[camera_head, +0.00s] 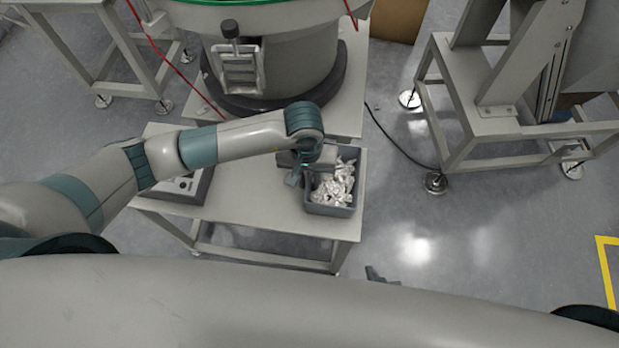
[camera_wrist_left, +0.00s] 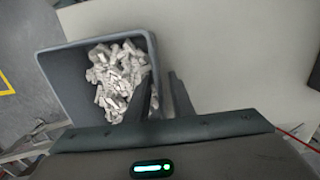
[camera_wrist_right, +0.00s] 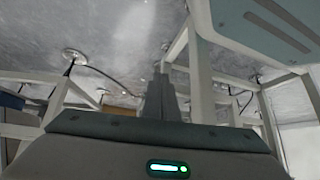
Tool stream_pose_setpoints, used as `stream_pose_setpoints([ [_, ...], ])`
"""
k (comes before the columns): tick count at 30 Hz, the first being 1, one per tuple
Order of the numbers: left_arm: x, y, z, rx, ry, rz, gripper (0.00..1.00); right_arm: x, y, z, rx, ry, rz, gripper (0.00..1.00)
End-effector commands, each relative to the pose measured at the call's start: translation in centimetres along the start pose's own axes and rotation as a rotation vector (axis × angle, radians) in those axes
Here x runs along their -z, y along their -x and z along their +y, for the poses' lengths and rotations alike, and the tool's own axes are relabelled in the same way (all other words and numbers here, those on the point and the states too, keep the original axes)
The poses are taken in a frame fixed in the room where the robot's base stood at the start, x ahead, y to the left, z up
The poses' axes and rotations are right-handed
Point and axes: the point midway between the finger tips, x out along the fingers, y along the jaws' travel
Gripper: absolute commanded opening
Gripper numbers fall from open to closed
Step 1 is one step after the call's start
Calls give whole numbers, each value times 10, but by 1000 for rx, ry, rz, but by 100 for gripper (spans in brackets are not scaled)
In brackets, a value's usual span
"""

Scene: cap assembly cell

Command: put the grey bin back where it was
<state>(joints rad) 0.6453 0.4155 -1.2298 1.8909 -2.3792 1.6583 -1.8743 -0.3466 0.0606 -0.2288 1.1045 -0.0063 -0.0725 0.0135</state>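The grey bin (camera_head: 331,210) stands at the right edge of the pale table and holds a heap of shiny light parts (camera_head: 336,184). My left gripper (camera_head: 293,179) is at the bin's left side in the head view. In the left wrist view, the bin (camera_wrist_left: 58,82) is at the left, and its near wall runs up between my two fingers (camera_wrist_left: 163,85). One finger is over the inside of the bin and the other is outside it; a gap shows between them. My right gripper (camera_wrist_right: 161,80) is shut and empty, low in front of the table.
The pale table (camera_head: 255,205) has bare room left of the bin. A grey box-shaped device (camera_head: 185,187) sits on its left part. A large round feeder (camera_head: 275,60) stands behind. A machine frame (camera_head: 480,125) stands to the right across open floor.

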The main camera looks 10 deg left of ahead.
Motion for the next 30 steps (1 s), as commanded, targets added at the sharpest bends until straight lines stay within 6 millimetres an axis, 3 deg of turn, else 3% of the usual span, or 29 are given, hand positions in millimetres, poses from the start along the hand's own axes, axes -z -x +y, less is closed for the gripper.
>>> stream_pose_setpoints([
  [8,1,13,0,-2,-2,3,22,0,-1,-3,4,1,13,0],
  [24,1,102,0,-1,-2,3,22,-25,-6,12,-17,-10,-126,0],
  [30,0,119,0,0,0,1,22,-28,-6,16,-21,-11,-150,0],
])
